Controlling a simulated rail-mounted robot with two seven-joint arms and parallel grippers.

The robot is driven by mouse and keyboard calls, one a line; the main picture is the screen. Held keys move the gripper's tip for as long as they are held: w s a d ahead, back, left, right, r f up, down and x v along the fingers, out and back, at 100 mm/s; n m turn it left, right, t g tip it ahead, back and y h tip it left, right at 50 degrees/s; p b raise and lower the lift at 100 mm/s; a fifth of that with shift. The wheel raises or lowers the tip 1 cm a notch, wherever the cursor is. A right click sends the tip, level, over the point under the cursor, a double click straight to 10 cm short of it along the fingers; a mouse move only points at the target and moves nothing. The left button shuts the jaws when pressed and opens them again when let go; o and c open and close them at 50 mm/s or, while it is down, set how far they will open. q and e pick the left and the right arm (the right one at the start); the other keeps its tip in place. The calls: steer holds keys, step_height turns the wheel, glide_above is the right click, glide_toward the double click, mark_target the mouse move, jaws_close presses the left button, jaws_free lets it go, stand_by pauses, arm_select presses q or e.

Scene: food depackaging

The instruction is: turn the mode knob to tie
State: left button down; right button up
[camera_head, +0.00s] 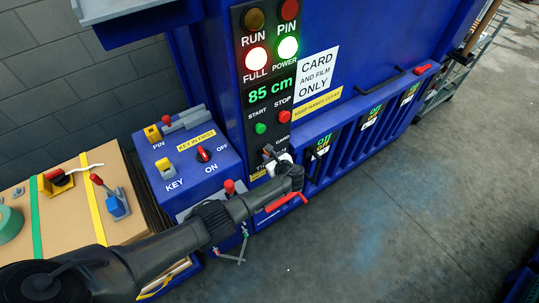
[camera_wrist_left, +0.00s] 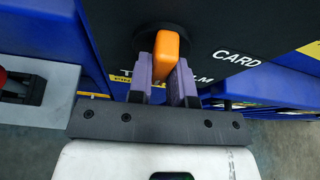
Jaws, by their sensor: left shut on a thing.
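The mode knob (camera_wrist_left: 166,50) is an orange handle on a round black base on the dark control panel (camera_head: 262,108). In the wrist view the word CARD is to its right, and a partly covered label starting with T and FILM lies behind the fingers. My left gripper (camera_wrist_left: 163,70) is shut on the knob, one finger on each side of the handle. In the head view my left gripper (camera_head: 271,156) reaches the lower part of the panel and hides most of the knob. The handle's pointing direction is hard to tell. My right gripper is not in view.
Green START (camera_head: 260,128) and red STOP (camera_head: 284,120) buttons sit just above. A blue key box (camera_head: 190,160) with a red-handled switch (camera_head: 204,154) stands left of the panel. A cardboard-topped stack (camera_head: 120,205) is farther left.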

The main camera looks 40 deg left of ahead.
arm_select(q)
steer(key=shift+m+g, duration=0.3)
steer(key=shift+m, duration=0.1)
stand_by(0.3)
steer(key=c, duration=1)
jaws_free()
steer(key=shift+c, duration=0.2)
steer(key=p+v, duration=0.1)
steer(key=v, duration=1.3)
steer(key=shift+p, duration=0.3)
steer(key=shift+w+f, duration=0.1)
